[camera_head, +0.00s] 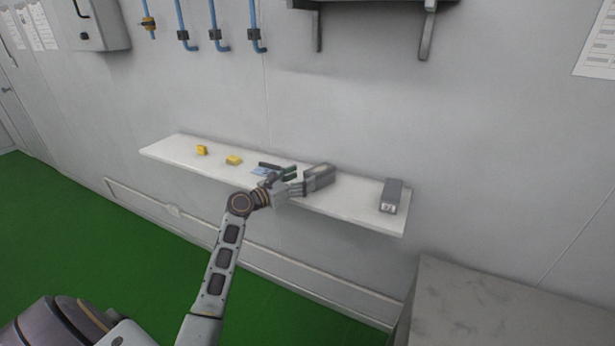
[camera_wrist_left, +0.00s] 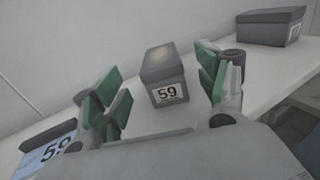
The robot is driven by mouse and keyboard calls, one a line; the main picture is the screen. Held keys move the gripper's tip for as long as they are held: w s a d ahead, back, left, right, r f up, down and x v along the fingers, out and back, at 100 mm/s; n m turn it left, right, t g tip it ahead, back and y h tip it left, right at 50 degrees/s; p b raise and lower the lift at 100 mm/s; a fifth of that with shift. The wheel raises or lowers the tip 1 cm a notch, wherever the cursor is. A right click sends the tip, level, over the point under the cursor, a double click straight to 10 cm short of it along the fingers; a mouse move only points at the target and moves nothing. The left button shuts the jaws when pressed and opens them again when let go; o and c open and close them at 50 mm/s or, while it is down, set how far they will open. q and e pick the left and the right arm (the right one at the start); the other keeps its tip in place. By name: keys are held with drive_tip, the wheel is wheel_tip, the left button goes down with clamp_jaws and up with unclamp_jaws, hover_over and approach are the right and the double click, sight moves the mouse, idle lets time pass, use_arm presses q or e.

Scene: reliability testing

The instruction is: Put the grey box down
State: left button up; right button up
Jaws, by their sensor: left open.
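A grey box (camera_head: 320,174) labelled 59 sits on the white wall shelf (camera_head: 345,207). In the left wrist view this grey box (camera_wrist_left: 163,72) shows upright on the shelf, its label facing me. My left gripper (camera_head: 296,180) is over the shelf, just left of the box. Its green-padded fingers (camera_wrist_left: 163,90) are spread open on either side of the box, with a visible gap at each side. A second grey box (camera_head: 392,194) stands near the shelf's right end and also shows at the upper right of the wrist view (camera_wrist_left: 270,26). My right gripper is not in view.
Two small yellow blocks (camera_head: 201,150) (camera_head: 233,160) lie on the shelf's left part. Bare shelf lies between the two grey boxes. A grey bracketed ledge (camera_head: 372,4) is on the wall above.

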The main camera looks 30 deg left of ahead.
use_arm(q)
drive_tip(key=shift+v, duration=1.7)
idle(0.3)
